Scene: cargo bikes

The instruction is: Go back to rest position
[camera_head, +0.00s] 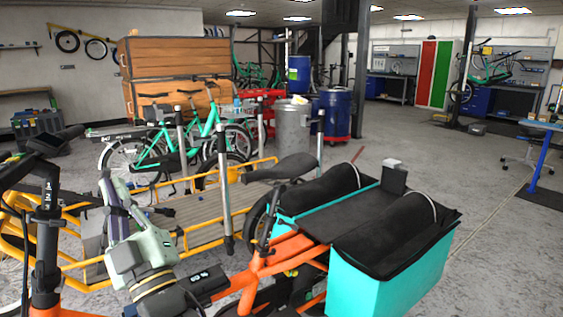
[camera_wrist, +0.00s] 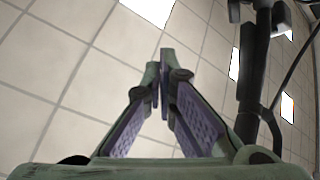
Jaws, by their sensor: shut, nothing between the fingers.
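My gripper (camera_head: 106,180) is at the lower left of the head view, with its grey-green fingers pointing up. In the wrist view its fingertips (camera_wrist: 162,78) come together at the middle, with nothing between them. The purple inner pads show on both fingers. Ceiling tiles fill the background there, so the wrist camera faces upward. My gripper is empty and stands in front of the yellow-framed cargo bike (camera_head: 196,212).
An orange cargo bike (camera_head: 262,264) with teal-and-black panniers (camera_head: 385,270) is close on the right. Dark handlebars (camera_head: 45,150) stand at the left, near my arm. A dark bike part (camera_wrist: 250,85) shows beside my gripper. Floor on the right (camera_head: 515,250) is clear.

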